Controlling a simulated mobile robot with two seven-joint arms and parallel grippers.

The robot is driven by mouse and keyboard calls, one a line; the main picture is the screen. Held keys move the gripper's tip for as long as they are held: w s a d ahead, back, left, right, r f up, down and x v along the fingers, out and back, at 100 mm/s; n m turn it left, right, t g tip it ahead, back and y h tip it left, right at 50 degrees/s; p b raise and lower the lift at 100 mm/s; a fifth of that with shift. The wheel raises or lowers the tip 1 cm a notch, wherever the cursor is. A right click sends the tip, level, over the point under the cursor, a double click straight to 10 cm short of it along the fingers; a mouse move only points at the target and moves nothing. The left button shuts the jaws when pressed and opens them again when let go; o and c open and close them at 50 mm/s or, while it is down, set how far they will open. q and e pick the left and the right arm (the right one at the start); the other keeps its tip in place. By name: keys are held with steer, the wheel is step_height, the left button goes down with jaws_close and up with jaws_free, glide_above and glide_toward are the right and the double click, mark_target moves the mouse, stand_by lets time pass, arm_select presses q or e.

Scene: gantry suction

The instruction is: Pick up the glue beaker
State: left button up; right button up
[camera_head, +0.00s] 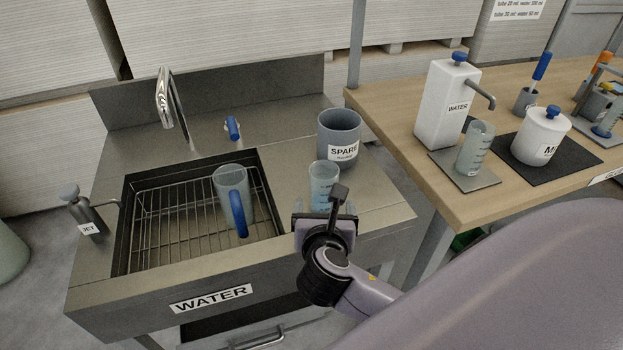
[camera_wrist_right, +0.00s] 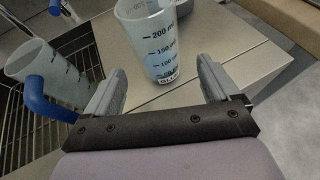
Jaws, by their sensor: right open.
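A clear graduated beaker (camera_head: 323,176) stands upright on the steel counter right of the sink, just in front of the SPARE container. It also shows in the right wrist view (camera_wrist_right: 152,42), with volume marks and a partly legible label low on its side that seems to read GLUE. My right gripper (camera_head: 325,212) is in front of the beaker in the head view and hides its lower part. In the right wrist view the fingers (camera_wrist_right: 160,70) are spread and empty, with the beaker ahead of the gap between them. My left gripper is not in view.
A blue-handled jug (camera_head: 230,190) is at the wire-racked sink, left of my right gripper. The grey SPARE container (camera_head: 340,125) stands close behind the beaker.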

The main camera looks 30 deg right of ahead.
mark_target(323, 201)
steer(key=shift+w+d, duration=0.2)
steer(key=shift+w, duration=0.1)
steer(key=shift+x, duration=3.2)
steer(key=c, duration=1.2)
